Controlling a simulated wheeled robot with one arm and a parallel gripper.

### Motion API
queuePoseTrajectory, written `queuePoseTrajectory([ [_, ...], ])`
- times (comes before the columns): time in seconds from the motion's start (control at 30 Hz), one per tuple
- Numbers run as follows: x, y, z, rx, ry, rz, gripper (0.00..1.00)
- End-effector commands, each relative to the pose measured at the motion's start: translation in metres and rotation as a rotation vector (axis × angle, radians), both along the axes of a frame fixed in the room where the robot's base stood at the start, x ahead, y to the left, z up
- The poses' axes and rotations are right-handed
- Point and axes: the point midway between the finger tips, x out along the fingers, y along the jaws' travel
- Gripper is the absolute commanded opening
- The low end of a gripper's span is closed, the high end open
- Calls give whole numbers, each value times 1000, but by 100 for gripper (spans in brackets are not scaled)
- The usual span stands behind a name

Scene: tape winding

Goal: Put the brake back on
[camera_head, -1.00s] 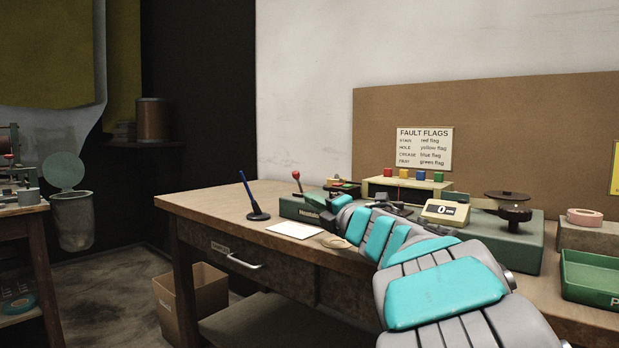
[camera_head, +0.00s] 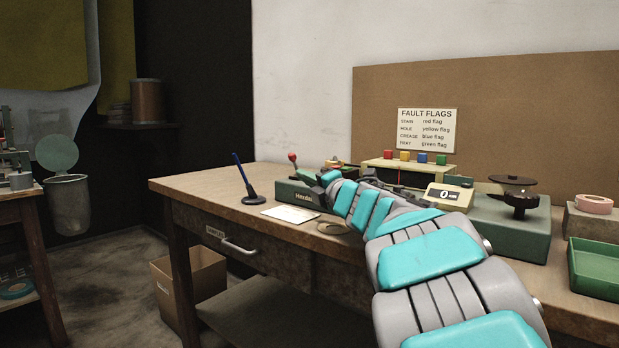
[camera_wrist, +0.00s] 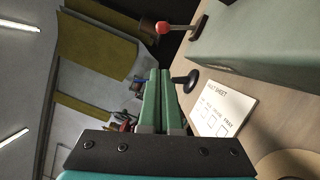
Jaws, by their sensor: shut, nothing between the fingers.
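The brake is most likely the lever with the red knob (camera_head: 292,157) at the left end of the green machine (camera_head: 300,194). In the head view it stands up, leaning slightly left. In the wrist view the red knob (camera_wrist: 163,27) is at the top, beyond the fingertips and apart from them. My gripper (camera_wrist: 158,72) has its two green fingers together, with nothing between them. My arm hides the middle of the machine.
A counter (camera_head: 449,196) reading 0, a dark reel (camera_head: 513,197), a pink tape roll (camera_head: 594,204) and a green tray (camera_head: 596,266) are to the right.

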Motion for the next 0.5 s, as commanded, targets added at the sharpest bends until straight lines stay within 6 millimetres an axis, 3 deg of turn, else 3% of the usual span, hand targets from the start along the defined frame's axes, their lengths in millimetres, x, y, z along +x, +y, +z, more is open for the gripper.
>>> queuePoseTrajectory([
  [0.5,59,37,11,2,-2,2,0],
])
